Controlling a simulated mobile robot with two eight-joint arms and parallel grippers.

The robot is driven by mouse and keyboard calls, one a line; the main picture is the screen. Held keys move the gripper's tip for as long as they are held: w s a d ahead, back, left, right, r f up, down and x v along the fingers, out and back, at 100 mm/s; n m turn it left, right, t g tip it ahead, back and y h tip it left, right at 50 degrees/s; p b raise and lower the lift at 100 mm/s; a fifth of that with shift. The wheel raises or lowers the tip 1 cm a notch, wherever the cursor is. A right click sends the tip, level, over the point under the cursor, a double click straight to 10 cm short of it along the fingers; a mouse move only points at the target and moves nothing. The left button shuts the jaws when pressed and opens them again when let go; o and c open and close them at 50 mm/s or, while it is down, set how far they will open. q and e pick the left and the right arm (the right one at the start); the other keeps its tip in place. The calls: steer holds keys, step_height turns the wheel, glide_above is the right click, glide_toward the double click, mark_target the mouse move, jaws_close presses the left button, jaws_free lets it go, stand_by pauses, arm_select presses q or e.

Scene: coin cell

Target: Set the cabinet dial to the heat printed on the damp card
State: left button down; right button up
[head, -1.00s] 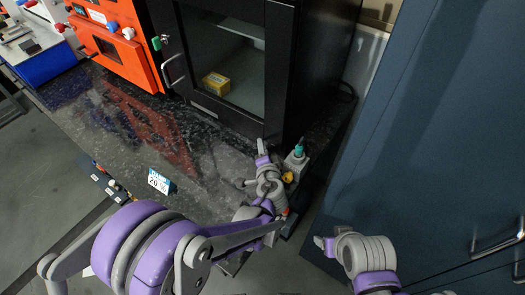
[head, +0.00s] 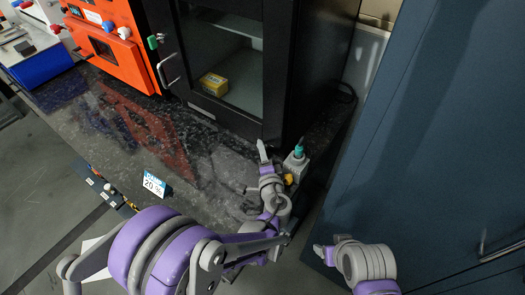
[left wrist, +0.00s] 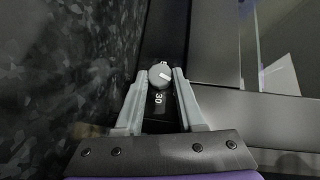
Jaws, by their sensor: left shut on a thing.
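The card (head: 154,184), white with a blue top band and "20 %" on it, stands on the dark counter at the left. The black cabinet (head: 285,70) has a glass door. My left gripper (head: 262,165) is at the cabinet's lower front corner, and the dial is hidden in the head view. In the left wrist view its fingers are shut on the grey round dial (left wrist: 160,75). A white mark on the dial points right and slightly up, and "30" shows below it. My right gripper (head: 325,253) is at the lower right, away from the cabinet; its jaws are unclear.
A yellow box (head: 214,84) sits inside the cabinet behind the glass. A small grey block with a teal top (head: 297,155) stands close to my left gripper's right. An orange oven (head: 110,40) is at the back left. A dark blue cabinet (head: 440,130) fills the right.

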arm_select(q)
steer(key=c, duration=0.5)
jaws_free()
steer(key=shift+a, duration=0.1)
steer(key=shift+r, duration=0.1)
